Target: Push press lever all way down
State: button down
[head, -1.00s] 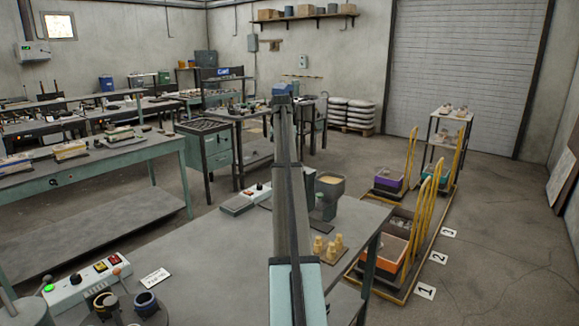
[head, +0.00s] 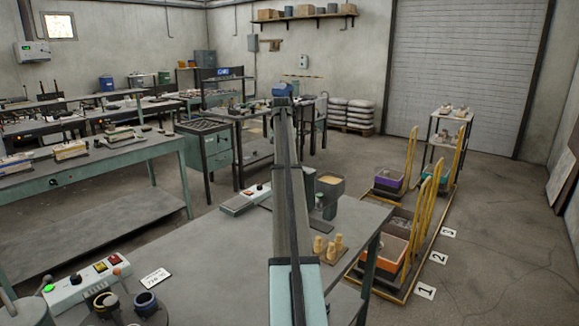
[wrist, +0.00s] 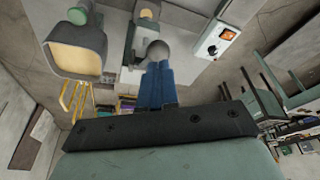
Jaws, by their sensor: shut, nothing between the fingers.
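In the wrist view, my gripper (wrist: 157,68) has its blue fingers together with nothing between them. A round grey knob (wrist: 158,49), apparently the lever's end, sits right at the fingertips; I cannot tell whether they touch. The lever's shaft is not clear. In the head view, my arm covers much of the press, and the gripper and lever cannot be made out. A dark part of the press (head: 309,184) shows just right of the arm.
A hopper with yellow contents (head: 329,181) stands beside the press, with tan pieces (head: 328,246) on the bench (head: 200,262) nearer. A control box (head: 240,202) with a red button is left of the arm. The bench middle is clear.

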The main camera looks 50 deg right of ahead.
jog(key=shift+a+f, duration=0.1)
jog(key=shift+f, duration=0.3)
jog(key=shift+a+f, duration=0.3)
jog(key=shift+f, duration=0.55)
jog(key=shift+a+f, duration=0.3)
jog(key=shift+f, duration=0.55)
jog(key=shift+a+f, duration=0.2)
jog(key=shift+f, duration=0.6)
